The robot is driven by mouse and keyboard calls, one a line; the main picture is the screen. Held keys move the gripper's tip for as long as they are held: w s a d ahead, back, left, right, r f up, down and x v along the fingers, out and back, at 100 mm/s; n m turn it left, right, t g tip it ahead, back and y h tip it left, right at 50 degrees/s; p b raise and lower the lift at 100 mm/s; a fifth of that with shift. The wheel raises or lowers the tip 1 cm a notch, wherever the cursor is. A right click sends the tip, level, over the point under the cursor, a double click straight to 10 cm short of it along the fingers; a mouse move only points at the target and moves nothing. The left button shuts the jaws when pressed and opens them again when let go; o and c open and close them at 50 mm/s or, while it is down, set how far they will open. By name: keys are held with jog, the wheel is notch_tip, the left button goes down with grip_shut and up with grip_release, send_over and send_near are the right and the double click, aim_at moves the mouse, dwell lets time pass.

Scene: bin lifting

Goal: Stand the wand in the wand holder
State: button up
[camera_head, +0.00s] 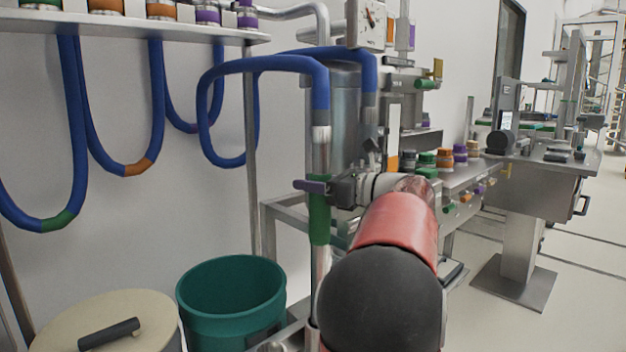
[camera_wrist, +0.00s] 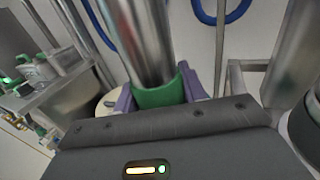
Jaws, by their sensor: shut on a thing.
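The wand (camera_head: 320,215) is a metal tube with a green grip band and a blue hose on its top end. It stands nearly upright in the head view. My gripper (camera_head: 318,187) is shut on it at the green band. In the wrist view the purple fingers of my gripper (camera_wrist: 157,92) sit on both sides of the green band of the wand (camera_wrist: 145,45). The wand's lower end runs down beside my arm to metal parts at the bottom edge. I cannot tell whether it sits in the wand holder, as my arm hides part of that area.
A green bin (camera_head: 230,300) and a lidded cream drum (camera_head: 110,325) stand at the lower left. Blue hoses (camera_head: 155,100) hang from a shelf (camera_head: 130,26) above. A metal bench (camera_head: 475,178) with coloured-lid jars stands behind my arm. The floor at right is open.

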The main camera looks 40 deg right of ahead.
aim_at(313, 235)
jog(key=shift+f+b, duration=0.6)
jog(key=shift+f, duration=0.9)
jog(key=shift+f+b, duration=1.15)
jog(key=shift+f, duration=0.95)
jog(key=shift+f+b, duration=0.8)
jog(key=shift+f, duration=1.55)
jog(key=o, duration=1.3)
jog(key=shift+c, duration=0.2)
jog(key=shift+f, duration=0.1)
jog(key=v, duration=0.8)
